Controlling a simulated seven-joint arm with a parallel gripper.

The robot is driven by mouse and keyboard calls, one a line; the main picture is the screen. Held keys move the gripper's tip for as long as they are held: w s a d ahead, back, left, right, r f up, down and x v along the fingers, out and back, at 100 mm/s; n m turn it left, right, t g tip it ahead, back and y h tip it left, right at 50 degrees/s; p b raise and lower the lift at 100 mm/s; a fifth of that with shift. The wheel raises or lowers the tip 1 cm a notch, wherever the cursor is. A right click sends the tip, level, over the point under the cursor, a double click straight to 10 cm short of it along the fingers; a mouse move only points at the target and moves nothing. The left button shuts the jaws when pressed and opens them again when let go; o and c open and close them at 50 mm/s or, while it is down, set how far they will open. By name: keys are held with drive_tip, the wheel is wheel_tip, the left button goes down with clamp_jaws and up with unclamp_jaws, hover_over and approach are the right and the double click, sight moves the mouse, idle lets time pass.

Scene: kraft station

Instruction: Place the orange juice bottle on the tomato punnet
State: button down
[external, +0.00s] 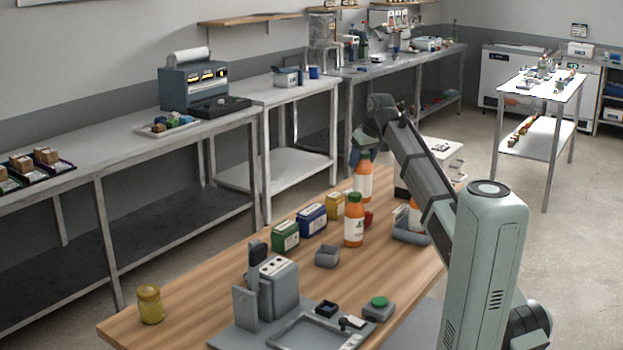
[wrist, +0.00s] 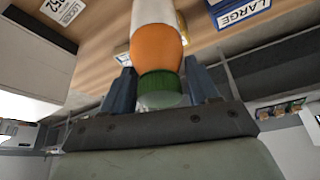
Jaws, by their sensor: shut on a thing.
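An orange juice bottle with a white label (external: 363,184) is upright under my gripper (external: 362,153) in the external view. In the wrist view the same bottle (wrist: 156,47) has a green cap and sits between the two fingers of my gripper (wrist: 161,88), which is shut on its cap end. I cannot tell whether its base touches the table. A second orange bottle (external: 354,222) stands on the table in front of it. A small red thing (external: 368,219) shows partly behind that bottle; it may be the tomato punnet, but it is mostly hidden.
Green (external: 285,236), blue (external: 312,219) and yellow (external: 336,206) boxes stand left of the bottles on the wooden table (external: 205,284). A small grey bin (external: 327,256) sits nearby. A grey holder (external: 408,237) is right, partly behind my arm. A yellow jar (external: 150,304) stands front left.

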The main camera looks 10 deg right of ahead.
sight(362, 171)
drive_tip(key=shift+f, duration=2.1)
drive_tip(key=shift+c, duration=1.4)
unclamp_jaws()
drive_tip(key=v, duration=1.2)
